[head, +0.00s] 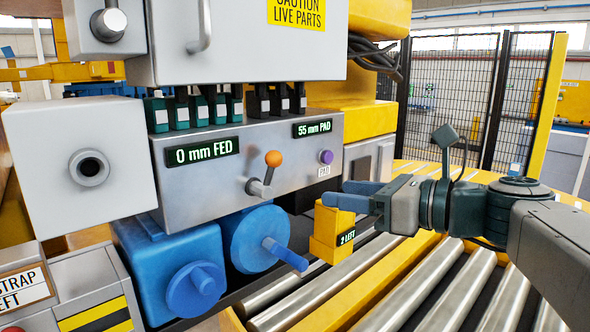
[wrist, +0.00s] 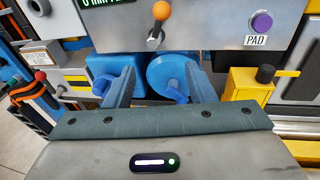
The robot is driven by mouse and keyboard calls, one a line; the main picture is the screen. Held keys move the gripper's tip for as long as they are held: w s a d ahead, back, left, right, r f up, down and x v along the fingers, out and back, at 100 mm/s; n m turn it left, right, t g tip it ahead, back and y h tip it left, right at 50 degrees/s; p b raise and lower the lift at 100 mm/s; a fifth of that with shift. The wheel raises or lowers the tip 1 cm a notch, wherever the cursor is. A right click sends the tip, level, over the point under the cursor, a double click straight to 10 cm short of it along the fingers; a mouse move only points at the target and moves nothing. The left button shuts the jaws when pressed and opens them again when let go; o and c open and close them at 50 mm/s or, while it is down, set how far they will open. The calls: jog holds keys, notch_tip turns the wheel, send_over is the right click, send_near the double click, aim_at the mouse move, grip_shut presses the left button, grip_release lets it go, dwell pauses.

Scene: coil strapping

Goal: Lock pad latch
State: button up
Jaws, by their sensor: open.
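The purple button (head: 326,157) above a small PAD label sits at the right of the grey control panel (head: 215,180); it also shows in the wrist view (wrist: 261,22). A display above it reads 55 mm PAD (head: 314,128). A lever with an orange knob (head: 273,158) stands left of the button, its knob up; the wrist view shows it (wrist: 161,11) ahead of the jaws. My gripper (head: 335,194) is open and empty, in front of the panel and below the button. Its two fingers are spread in the wrist view (wrist: 160,65). No part is plainly marked as a latch.
A blue crank wheel (head: 255,238) with a protruding handle is below the panel. A yellow block (head: 330,232) reading 2 LEFT stands just under my fingers. Metal rollers (head: 385,280) lie below the arm. Another display reads 0 mm FED (head: 202,151).

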aim_at(281, 159)
jog(key=shift+m+t+y, duration=0.3)
jog(key=shift+m+y, duration=0.3)
jog(key=shift+m, duration=0.3)
jog(key=r+x, duration=0.1)
jog(key=x, duration=0.3)
jog(key=p+x, duration=0.1)
jog(key=x, duration=0.4)
jog(key=r+p+x, duration=0.1)
jog(key=x, duration=0.3)
jog(key=shift+w+a+r, duration=0.1)
jog(key=shift+w+r, duration=0.25)
jog(key=shift+w, duration=0.25)
grip_shut()
